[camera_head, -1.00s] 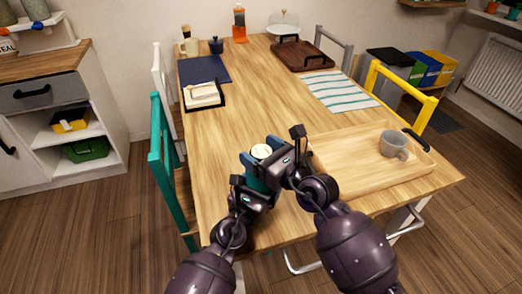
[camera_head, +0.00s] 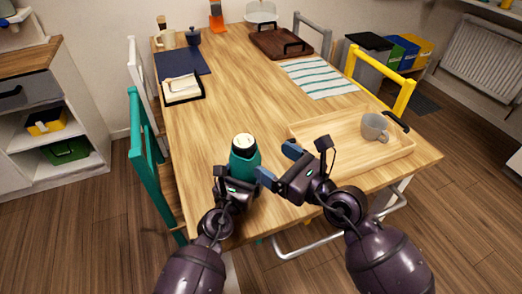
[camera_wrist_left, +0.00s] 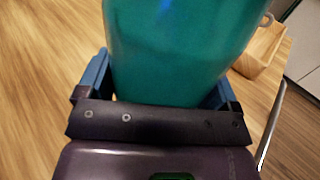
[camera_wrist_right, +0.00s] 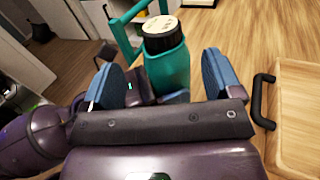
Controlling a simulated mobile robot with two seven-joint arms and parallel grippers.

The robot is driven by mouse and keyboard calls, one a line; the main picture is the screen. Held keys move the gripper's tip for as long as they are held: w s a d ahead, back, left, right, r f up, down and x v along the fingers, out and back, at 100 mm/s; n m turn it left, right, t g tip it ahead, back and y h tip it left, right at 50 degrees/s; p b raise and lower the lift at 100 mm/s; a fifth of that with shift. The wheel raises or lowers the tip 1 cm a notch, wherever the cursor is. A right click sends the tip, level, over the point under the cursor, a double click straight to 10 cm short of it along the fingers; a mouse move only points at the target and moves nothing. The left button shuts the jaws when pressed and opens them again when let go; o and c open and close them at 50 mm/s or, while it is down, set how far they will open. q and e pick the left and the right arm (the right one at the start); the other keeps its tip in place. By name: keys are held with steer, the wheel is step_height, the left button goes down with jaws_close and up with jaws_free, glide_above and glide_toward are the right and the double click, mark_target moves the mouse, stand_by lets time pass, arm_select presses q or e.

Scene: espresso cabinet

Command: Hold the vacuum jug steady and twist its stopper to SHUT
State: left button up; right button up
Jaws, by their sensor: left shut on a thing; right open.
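The vacuum jug (camera_head: 245,160) is teal and stands upright near the table's front edge. Its stopper (camera_head: 243,141) has a black rim and a pale top; the top also shows in the right wrist view (camera_wrist_right: 161,27), its marking too small to read. My left gripper (camera_head: 238,178) is shut around the jug's body; in the left wrist view the teal body (camera_wrist_left: 178,50) fills the space between the blue fingers. My right gripper (camera_head: 277,163) is open and empty, just right of the jug and apart from it. In the right wrist view the jug (camera_wrist_right: 168,70) shows beyond the open fingers.
A wooden tray (camera_head: 300,131) with a grey mug (camera_head: 375,127) lies close on the right. A striped cloth (camera_head: 318,78), a brown tray (camera_head: 278,43) and a napkin holder (camera_head: 183,88) lie farther back. The table's middle is clear.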

steer(key=shift+v, duration=1)
arm_select(q)
steer(key=o, duration=1.2)
steer(key=shift+c, duration=0.2)
steer(key=v, duration=1.2)
